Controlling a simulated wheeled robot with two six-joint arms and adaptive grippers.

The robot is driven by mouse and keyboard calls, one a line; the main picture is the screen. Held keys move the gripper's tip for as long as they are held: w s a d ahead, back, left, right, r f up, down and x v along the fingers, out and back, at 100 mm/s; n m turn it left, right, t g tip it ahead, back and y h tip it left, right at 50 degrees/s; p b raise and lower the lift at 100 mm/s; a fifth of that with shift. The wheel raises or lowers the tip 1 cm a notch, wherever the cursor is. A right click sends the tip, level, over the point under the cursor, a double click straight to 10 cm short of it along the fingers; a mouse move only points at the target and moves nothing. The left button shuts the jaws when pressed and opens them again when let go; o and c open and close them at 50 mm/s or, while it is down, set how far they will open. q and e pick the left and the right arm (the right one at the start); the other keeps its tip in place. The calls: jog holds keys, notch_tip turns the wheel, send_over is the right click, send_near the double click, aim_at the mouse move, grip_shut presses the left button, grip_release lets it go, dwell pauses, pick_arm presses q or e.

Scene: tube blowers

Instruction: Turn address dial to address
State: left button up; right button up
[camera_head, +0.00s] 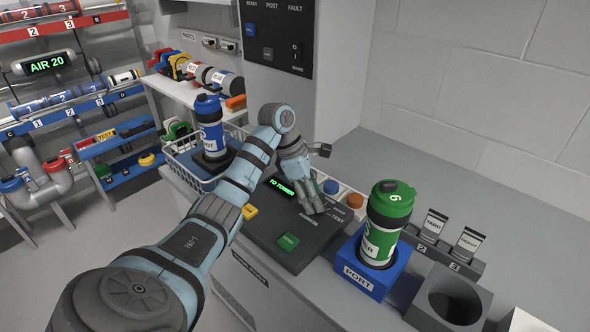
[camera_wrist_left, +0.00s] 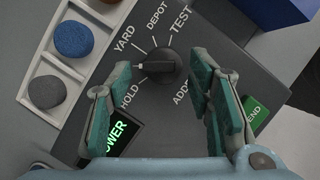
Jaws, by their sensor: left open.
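The address dial (camera_wrist_left: 158,68) is a dark round knob on the grey panel, ringed by the labels HOLD, YARD, DEPOT, TEST and a partly hidden ADD... label. Its pale mark faces left, between YARD and HOLD. My left gripper (camera_wrist_left: 164,85) is open, with teal-padded fingers on either side of the dial; I cannot tell whether they touch it. In the head view my left gripper (camera_head: 313,205) reaches down over the panel (camera_head: 262,231) and hides the dial. A display (camera_head: 283,188) there reads TO TOWER in green. My right gripper is not in view.
A green SEND button (camera_head: 288,241) and a yellow button (camera_head: 249,211) sit on the panel. A wire basket (camera_head: 205,184) holds a blue carrier (camera_head: 211,128).

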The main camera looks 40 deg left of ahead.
pick_arm(q)
jog(key=v, duration=0.4)
jog(key=shift+s+a, duration=0.15)
jog(key=shift+a, duration=0.15)
jog(key=s+a, duration=0.2)
jog(key=a, duration=0.1)
jog(key=s+a, duration=0.2)
jog(key=a, duration=0.1)
jog(key=s+a, duration=0.2)
jog(key=a, duration=0.1)
jog(key=shift+s+a+f, duration=0.1)
jog(key=shift+s+a, duration=0.05)
jog(key=shift+s, duration=0.2)
